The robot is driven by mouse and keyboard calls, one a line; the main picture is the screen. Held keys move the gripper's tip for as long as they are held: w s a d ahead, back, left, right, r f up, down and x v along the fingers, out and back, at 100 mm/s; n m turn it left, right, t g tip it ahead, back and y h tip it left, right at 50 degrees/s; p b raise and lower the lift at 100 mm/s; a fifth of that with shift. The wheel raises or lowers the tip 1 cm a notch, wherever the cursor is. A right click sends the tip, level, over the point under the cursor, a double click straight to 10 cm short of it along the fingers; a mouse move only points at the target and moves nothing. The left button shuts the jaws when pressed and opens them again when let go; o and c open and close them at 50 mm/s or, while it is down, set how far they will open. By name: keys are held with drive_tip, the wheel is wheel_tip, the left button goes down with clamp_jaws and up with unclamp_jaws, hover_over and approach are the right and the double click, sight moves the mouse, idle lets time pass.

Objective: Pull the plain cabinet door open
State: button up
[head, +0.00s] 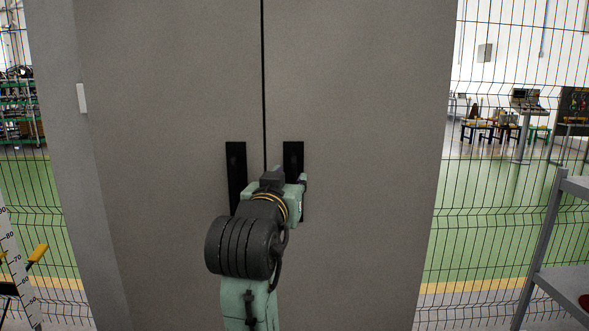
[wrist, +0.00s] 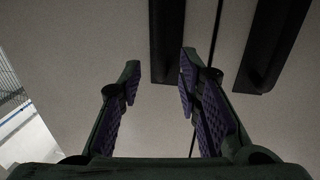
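The grey cabinet (head: 170,110) has two plain doors, a left door (head: 175,60) and a right door (head: 350,80), meeting at a dark vertical seam. Both look shut. A black left handle (head: 236,175) and a black right handle (head: 293,160) flank the seam. They also show in the wrist view as the left handle (wrist: 166,40) and the right handle (wrist: 272,45). My gripper (wrist: 158,72) is open, with purple-padded fingers. The left handle's lower end appears between the fingertips, nearer the right finger; contact is not clear. In the head view my arm hides the fingers.
Wire mesh fencing (head: 500,200) stands on both sides of the cabinet. A grey shelf unit (head: 560,240) is at the right front. A white ruler-like strip (head: 15,260) is at the left edge. Green floor lies beyond the fence.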

sight(293, 174)
drive_tip(key=w, duration=0.2)
drive_tip(key=w+d+p, duration=0.1)
drive_tip(key=w, duration=0.2)
drive_tip(key=shift+w, duration=0.15)
drive_tip(key=shift+c, duration=0.5)
clamp_jaws()
